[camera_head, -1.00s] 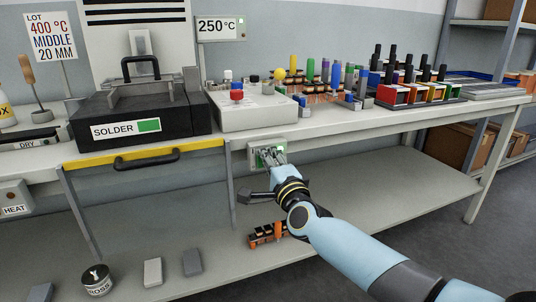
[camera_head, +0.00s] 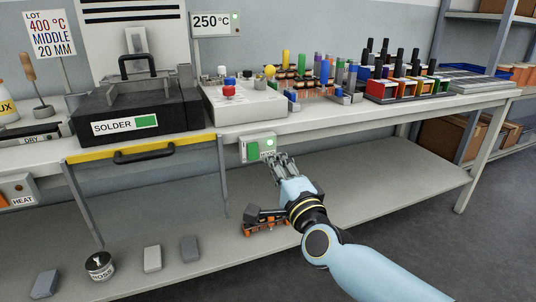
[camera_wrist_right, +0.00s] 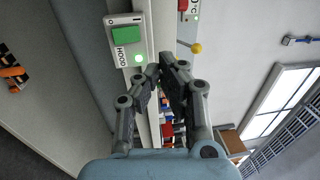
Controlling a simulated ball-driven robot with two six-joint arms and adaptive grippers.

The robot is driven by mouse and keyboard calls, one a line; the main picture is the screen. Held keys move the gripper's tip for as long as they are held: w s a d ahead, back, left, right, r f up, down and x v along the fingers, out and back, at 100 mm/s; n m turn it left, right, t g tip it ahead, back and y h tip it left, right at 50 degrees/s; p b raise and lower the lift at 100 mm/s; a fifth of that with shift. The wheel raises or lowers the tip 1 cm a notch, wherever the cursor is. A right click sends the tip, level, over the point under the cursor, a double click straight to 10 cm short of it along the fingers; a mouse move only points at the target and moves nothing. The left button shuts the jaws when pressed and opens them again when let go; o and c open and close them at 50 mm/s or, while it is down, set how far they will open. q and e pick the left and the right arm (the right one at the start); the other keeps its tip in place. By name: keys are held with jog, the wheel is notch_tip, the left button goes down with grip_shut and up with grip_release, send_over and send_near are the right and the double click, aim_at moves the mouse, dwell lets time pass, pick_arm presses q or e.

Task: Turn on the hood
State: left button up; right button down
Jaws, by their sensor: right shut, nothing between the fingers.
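The hood switch box (camera_head: 258,147) is fixed under the front edge of the workbench. It has a green rocker and a lit green lamp. In the right wrist view the box (camera_wrist_right: 124,40) carries the label HOOD, and its green lamp (camera_wrist_right: 138,59) glows beside the label. My right gripper (camera_head: 278,160) is shut and empty, just below and right of the box, seemingly apart from it. Its fingers (camera_wrist_right: 166,68) also show in the right wrist view, to the right of the box. My left gripper is in neither view.
The workbench holds a black solder box (camera_head: 139,110), a pale panel with colored knobs (camera_head: 243,103) and racks of tools. A yellow-edged bar (camera_head: 140,150) and black handle project at the left. The lower shelf (camera_head: 350,185) is mostly clear at right.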

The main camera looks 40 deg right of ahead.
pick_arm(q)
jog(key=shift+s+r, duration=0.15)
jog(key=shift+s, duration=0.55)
pick_arm(e)
jog(key=shift+s+a+r, duration=0.1)
jog(key=shift+s+a, duration=0.05)
jog(key=shift+s, duration=0.4)
jog(key=shift+s+a+r, duration=0.1)
jog(key=shift+s+a, duration=0.05)
jog(key=shift+s, duration=0.35)
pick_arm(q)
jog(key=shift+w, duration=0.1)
pick_arm(e)
jog(key=shift+f, duration=0.1)
